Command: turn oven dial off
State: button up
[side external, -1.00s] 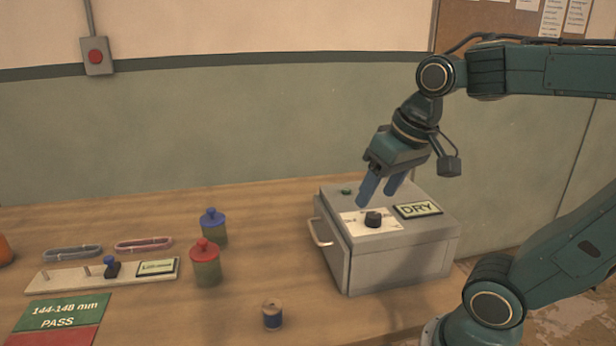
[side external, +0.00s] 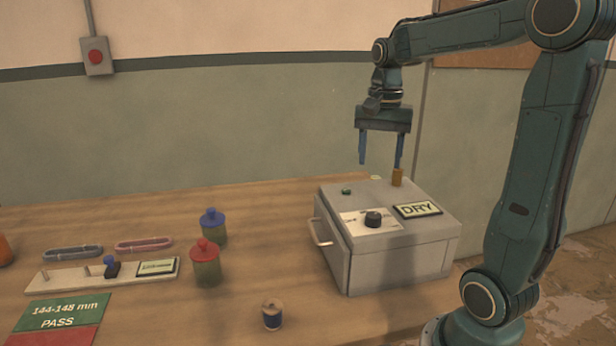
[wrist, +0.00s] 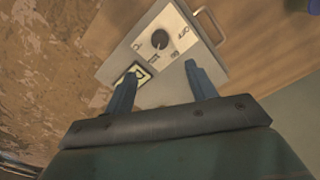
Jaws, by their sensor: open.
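The oven is a grey box (side external: 405,262) on the right end of the table, with a handle on its left front. Its black round dial (side external: 373,219) sits on a white label plate on the top; the wrist view shows the dial (wrist: 159,39) with lettering around it, and OFF (wrist: 183,32) towards the handle side. I cannot tell where the dial points. A DRY sign (side external: 418,209) lies beside it. My gripper (side external: 380,165) is open and empty, pointing down above the oven's back edge, behind the dial and clear of it.
A small brown cylinder (side external: 397,177) stands near my right fingertip at the oven's back. A green button (side external: 346,191) is on the oven top. Red-lidded (side external: 206,262) and blue-lidded (side external: 213,227) jars and a spool (side external: 272,315) stand left of the oven.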

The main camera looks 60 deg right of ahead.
aim_at(374, 215)
jog(key=shift+f, duration=0.15)
notch_tip(374, 215, down, 14)
jog(key=shift+r, duration=0.25)
dwell(0.5)
jog(key=c, duration=1)
